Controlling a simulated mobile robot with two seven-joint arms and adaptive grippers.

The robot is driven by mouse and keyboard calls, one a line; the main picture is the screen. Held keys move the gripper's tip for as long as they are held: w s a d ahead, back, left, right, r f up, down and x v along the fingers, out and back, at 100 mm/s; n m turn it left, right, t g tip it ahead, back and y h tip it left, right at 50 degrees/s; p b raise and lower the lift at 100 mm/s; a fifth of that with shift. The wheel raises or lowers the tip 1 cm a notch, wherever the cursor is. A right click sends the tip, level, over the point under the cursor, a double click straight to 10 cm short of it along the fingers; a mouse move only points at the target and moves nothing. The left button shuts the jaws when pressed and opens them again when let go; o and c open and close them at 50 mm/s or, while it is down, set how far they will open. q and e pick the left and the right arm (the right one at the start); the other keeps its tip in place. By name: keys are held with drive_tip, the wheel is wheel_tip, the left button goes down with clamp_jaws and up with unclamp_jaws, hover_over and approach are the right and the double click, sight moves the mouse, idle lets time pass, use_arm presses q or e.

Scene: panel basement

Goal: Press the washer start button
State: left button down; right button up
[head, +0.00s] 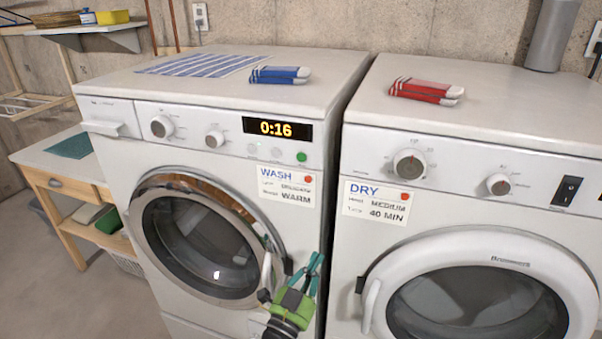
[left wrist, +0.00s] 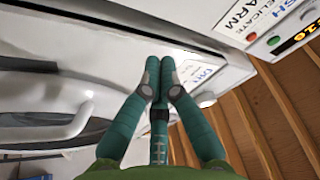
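The washer (head: 120,150) is the left machine, with a lit display (head: 278,129) reading 0:16. A green round button (head: 302,157) sits below the display's right end, beside two pale buttons. The green button also shows in the left wrist view (left wrist: 274,41). My left gripper (head: 316,262), green with teal fingers, is low in front of the washer's right side, right of its door and well below the button. In the left wrist view its fingertips (left wrist: 159,66) are together, with nothing seen between them. My right gripper is not in view.
The dryer (head: 450,150) stands to the right across a narrow gap. The washer door (head: 200,245) looks closed, its handle near my gripper. A WASH card (head: 286,187) hangs under the buttons. Blue (head: 280,75) and red (head: 427,91) folded cloths lie on top.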

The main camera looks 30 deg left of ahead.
sight(301, 157)
use_arm(q)
drive_tip(key=s+a+r+n+t+y, duration=0.1)
drive_tip(key=s+r+t+y, duration=0.1)
drive_tip(key=r, duration=0.8)
drive_tip(key=s+a+r+n+t+y, duration=0.2)
drive_tip(key=s+r+y, duration=0.2)
drive_tip(key=r, duration=0.6)
drive_tip(key=shift+s+a+r+y, duration=0.25)
drive_tip(key=shift+s+r+y, duration=0.15)
drive_tip(key=shift+y, duration=0.1)
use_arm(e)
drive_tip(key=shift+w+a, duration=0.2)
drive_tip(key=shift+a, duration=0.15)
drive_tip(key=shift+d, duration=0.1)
use_arm(q)
drive_tip(key=shift+w, duration=0.15)
drive_tip(key=shift+w+a+b, duration=0.35)
drive_tip(key=shift+w, duration=1.05)
drive_tip(key=shift+w+a+b, duration=0.3)
drive_tip(key=shift+w+a, duration=0.05)
drive_tip(key=shift+w, duration=1)
drive_tip(key=shift+w+a+b, duration=0.35)
drive_tip(key=shift+w, duration=1.05)
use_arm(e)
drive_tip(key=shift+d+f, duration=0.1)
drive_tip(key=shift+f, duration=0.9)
use_arm(q)
drive_tip(key=shift+w, duration=0.1)
